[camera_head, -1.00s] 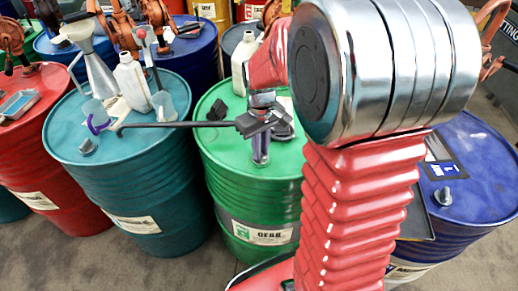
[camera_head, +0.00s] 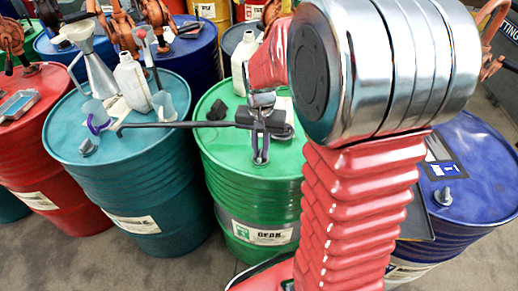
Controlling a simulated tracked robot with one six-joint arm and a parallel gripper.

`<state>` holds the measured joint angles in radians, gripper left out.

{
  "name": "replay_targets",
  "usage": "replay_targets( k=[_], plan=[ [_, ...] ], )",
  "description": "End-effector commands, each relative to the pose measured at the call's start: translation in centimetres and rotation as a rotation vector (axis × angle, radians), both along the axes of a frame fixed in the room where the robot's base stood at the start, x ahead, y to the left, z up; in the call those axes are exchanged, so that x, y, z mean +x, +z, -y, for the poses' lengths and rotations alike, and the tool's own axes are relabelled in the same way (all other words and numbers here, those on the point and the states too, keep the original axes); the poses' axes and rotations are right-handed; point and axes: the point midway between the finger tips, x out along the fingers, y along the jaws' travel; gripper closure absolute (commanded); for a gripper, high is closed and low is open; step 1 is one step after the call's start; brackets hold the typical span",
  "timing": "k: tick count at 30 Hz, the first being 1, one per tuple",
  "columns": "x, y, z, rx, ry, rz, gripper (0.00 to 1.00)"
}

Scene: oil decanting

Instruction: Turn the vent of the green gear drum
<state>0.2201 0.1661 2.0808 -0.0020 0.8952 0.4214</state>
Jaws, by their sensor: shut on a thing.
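The green gear drum (camera_head: 229,170) stands upright in the middle, with a white "GEAR" label on its front. My gripper (camera_head: 260,157) reaches down to the near part of its lid, fingers pointing downward. It is shut on the drum's vent (camera_head: 261,153), which is mostly hidden between the fingers. A dark fitting (camera_head: 217,110) stands on the lid to the left of my gripper. My red and chrome arm covers the right side of the drum.
A teal drum (camera_head: 120,185) at left carries a funnel (camera_head: 97,70), a white bottle (camera_head: 132,83) and a dark bar (camera_head: 165,125) reaching towards the green drum. A blue drum (camera_head: 470,165) stands at right. A white bottle (camera_head: 243,65) stands at the green lid's back.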

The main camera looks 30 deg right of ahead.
Motion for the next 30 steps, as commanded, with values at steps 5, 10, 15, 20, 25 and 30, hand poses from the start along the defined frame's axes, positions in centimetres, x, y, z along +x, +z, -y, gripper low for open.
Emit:
replay_targets(
  k=[5, 10, 15, 20, 25, 30],
  plan=[
    [0.24, 0.16, -0.11, 0.001, -0.034, 0.007, 1.00],
    [0.26, 0.16, -0.15, 0.002, -0.040, 0.008, 1.00],
    [0.26, 0.16, -0.18, 0.003, -0.039, 0.007, 1.00],
    [0.23, 0.14, -0.19, 0.003, -0.039, 0.006, 0.80],
    [0.14, 0.08, -0.13, 0.002, -0.038, 0.004, 0.69],
    [0.09, 0.05, -0.10, 0.002, -0.038, 0.003, 0.69]
  ],
)
